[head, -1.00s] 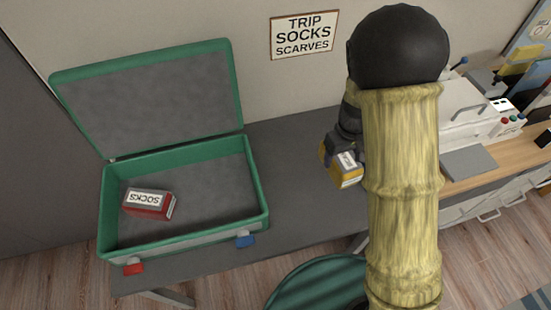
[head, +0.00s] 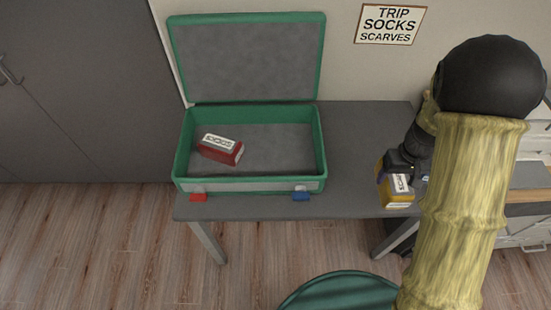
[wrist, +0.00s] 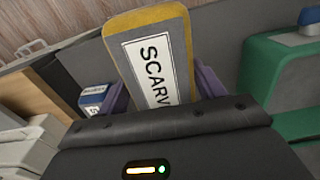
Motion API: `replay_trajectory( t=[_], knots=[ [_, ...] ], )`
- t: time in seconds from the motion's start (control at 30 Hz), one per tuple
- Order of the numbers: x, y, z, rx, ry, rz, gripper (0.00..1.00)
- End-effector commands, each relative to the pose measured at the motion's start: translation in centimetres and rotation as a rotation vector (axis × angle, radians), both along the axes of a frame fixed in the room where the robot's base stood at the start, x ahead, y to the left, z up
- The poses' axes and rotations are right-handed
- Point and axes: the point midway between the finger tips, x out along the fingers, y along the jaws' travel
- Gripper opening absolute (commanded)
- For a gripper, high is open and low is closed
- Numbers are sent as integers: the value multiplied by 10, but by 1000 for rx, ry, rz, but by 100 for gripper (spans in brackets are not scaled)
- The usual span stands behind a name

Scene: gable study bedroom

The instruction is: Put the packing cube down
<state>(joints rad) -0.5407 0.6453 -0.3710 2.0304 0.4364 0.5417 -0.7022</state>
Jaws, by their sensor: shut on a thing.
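My gripper (head: 383,172) is shut on a yellow packing cube (head: 398,199). In the wrist view the cube (wrist: 133,25) sits between the purple fingers, and its white label reads "SCARV", the rest hidden by the gripper. In the head view the cube is near the right part of the grey table, to the right of the open suitcase (head: 318,150). I cannot tell whether the cube touches the tabletop. A red packing cube (head: 226,156) labelled "SOCKS" lies inside the suitcase at its left. The right part of the suitcase floor is bare.
The grey table (head: 360,150) has clear room between the suitcase and my gripper. A wall sign (head: 391,24) reads "TRIP SOCKS SCARVES". The raised suitcase lid (head: 248,60) stands at the back. A green round thing (head: 340,291) is in front of the table. A blue labelled box (wrist: 93,97) shows in the wrist view.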

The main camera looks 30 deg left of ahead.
Motion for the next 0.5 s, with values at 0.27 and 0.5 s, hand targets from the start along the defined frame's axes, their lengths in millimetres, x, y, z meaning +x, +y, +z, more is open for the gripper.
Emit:
replay_trajectory(
  t=[0.27, 0.5],
  knots=[
    [15, -37, -16, -1, -1, -192, 39],
    [26, -76, -33, -1, -1, -387, 39]
  ],
)
